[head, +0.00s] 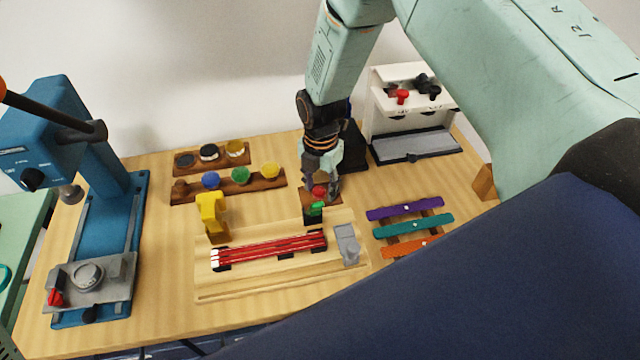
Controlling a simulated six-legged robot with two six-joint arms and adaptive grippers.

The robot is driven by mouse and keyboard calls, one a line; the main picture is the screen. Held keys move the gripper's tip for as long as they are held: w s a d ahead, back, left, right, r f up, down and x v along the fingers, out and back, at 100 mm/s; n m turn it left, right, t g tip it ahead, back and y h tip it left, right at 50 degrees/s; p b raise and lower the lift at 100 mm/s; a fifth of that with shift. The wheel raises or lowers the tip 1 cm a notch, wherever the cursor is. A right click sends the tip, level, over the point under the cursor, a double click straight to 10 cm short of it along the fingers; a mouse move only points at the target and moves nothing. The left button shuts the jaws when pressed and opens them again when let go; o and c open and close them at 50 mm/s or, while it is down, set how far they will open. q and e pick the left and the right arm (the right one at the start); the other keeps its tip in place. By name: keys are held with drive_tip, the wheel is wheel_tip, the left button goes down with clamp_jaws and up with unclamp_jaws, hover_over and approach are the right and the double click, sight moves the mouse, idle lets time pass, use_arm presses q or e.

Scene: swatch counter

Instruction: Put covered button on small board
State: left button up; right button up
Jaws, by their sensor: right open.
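My right gripper (326,186) reaches down from above at the middle of the counter and is open. A small red covered button (319,192) sits at its fingertips, over a small brown board (334,199). The fingers partly hide the button and the board. The button looks to be on the board, but I cannot tell whether the fingers touch it. More covered buttons, blue (210,181), green (240,175) and yellow (270,171), sit on a dark wooden rack (190,195) to the left. My left gripper is not in view.
Close in front stand a green-topped black clamp (314,210) and a pale wooden fixture (270,278) with red strips. A yellow tool (211,215) stands left. Coloured strips (411,225) lie right. A blue press (85,240) and a white machine (400,110) flank the counter.

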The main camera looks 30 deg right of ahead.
sight(320, 190)
drive_tip(key=shift+a+r, duration=0.1)
drive_tip(key=shift+r, duration=0.05)
drive_tip(key=shift+r, duration=0.15)
wheel_tip(320, 190, up, 12)
idle(0.4)
drive_tip(key=shift+s, duration=0.1)
idle(0.3)
